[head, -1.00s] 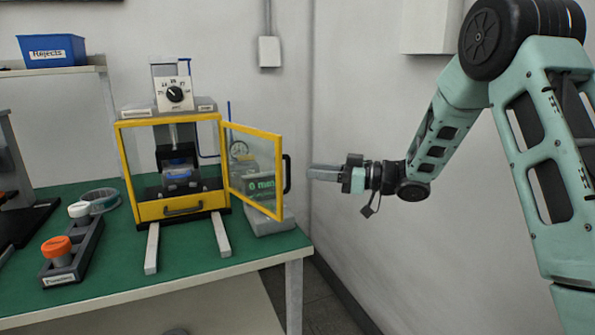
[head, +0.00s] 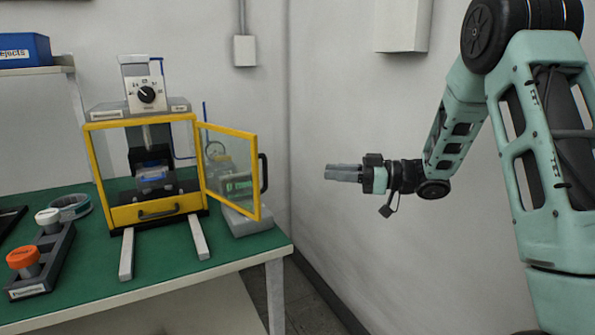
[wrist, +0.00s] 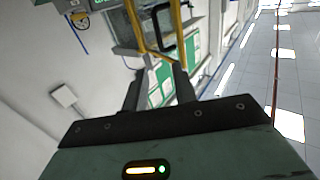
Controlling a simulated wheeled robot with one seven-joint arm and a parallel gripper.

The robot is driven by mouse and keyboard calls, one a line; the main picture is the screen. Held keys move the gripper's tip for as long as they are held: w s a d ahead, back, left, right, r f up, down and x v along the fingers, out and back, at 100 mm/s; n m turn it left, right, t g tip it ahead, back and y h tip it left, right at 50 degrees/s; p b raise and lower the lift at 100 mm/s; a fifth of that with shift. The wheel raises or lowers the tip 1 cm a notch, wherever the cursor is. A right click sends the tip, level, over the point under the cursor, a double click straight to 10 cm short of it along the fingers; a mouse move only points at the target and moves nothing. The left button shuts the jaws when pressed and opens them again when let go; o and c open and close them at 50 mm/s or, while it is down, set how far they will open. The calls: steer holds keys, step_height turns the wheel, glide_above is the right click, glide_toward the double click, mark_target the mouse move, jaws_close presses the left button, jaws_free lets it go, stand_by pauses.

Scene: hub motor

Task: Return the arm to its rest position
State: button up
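My gripper (head: 328,172) hangs in the air to the right of the workbench, pointing left. In the wrist view its two fingers (wrist: 157,80) stand apart with nothing between them. My mint-green arm (head: 455,130) reaches in from the right, bent at the elbow. The yellow-framed press enclosure (head: 158,212) stands on the green bench, and its clear door (head: 228,170) is swung open toward the right. The black door handle (head: 264,173) is clear of my fingertips, with a visible gap. A blue part sits inside the enclosure.
The green bench top (head: 170,258) ends left of my gripper. A blue rejects bin (head: 25,50) stands on a shelf. A dark rack (head: 45,262) holds orange-topped and white-topped pieces beside a tape-like ring (head: 70,206). A wall box (head: 402,25) hangs above my gripper.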

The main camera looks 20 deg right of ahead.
steer(key=shift+a, duration=0.1)
steer(key=w+a+r+m+t+h+p, duration=0.25)
steer(key=w+a+h, duration=0.2)
steer(key=a, duration=0.45)
steer(key=s+a+m+g+h+p, duration=0.25)
steer(key=s+a+h+p, duration=0.2)
steer(key=a, duration=0.25)
steer(key=s+a+g+h+p, duration=0.1)
steer(key=s+a+g, duration=0.1)
steer(key=s, duration=0.8)
steer(key=s+a+f+n+g+h+p, duration=0.1)
steer(key=s+g, duration=0.4)
steer(key=s, duration=0.6)
steer(key=s+a+g+h+p, duration=0.1)
steer(key=s+a+g+h, duration=0.2)
steer(key=s, duration=0.8)
steer(key=shift+f+n+p, duration=0.15)
steer(key=shift+n+p, duration=0.15)
steer(key=shift+o, duration=0.4)
